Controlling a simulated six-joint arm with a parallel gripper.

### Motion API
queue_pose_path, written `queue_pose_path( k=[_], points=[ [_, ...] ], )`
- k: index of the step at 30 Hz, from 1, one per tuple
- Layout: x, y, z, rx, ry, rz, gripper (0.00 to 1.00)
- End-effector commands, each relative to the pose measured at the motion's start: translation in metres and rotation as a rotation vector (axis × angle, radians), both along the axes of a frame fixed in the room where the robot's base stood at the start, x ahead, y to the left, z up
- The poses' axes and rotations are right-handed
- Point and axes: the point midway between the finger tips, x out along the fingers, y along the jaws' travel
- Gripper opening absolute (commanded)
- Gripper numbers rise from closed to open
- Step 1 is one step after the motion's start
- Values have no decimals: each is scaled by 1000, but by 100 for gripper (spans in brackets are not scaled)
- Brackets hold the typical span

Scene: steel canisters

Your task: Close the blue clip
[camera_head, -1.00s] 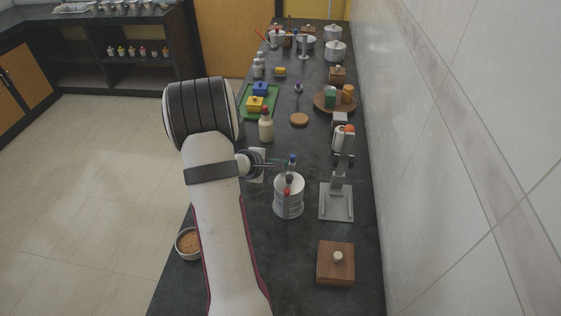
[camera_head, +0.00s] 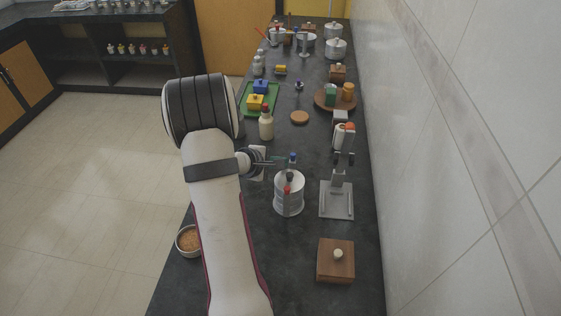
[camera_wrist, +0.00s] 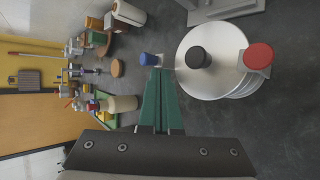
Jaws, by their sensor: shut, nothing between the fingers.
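The steel canister (camera_wrist: 207,72) stands upright on the dark counter, with a black knob (camera_wrist: 197,57) on its lid; it also shows in the head view (camera_head: 289,200). The blue clip (camera_wrist: 150,59) sticks out from the left side of the lid rim in the wrist view, and its blue end (camera_head: 293,156) shows on the far side in the head view. The red clip (camera_wrist: 258,56) lies at the opposite rim. My gripper (camera_wrist: 162,74), with green fingers, is shut and empty. Its tips are close to the blue clip; I cannot tell whether they touch.
A grey metal stand (camera_head: 337,200) is right of the canister, and a wooden box (camera_head: 336,262) is nearer the front. A cream bottle (camera_head: 266,124) and green tray (camera_head: 260,98) are behind my gripper. A bowl (camera_head: 188,241) sits at the left counter edge. The tiled wall bounds the right.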

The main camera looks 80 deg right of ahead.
Motion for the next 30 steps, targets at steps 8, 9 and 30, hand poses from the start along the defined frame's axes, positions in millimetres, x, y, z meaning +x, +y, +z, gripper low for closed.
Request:
queue_pose_path(
  k=[8, 9, 30],
  points=[
    [0, 0, 0, 0, 0, 0, 0],
    [0, 0, 0, 0, 0, 0, 0],
    [0, 0, 15, -1, -1, -1, 0]
  ],
)
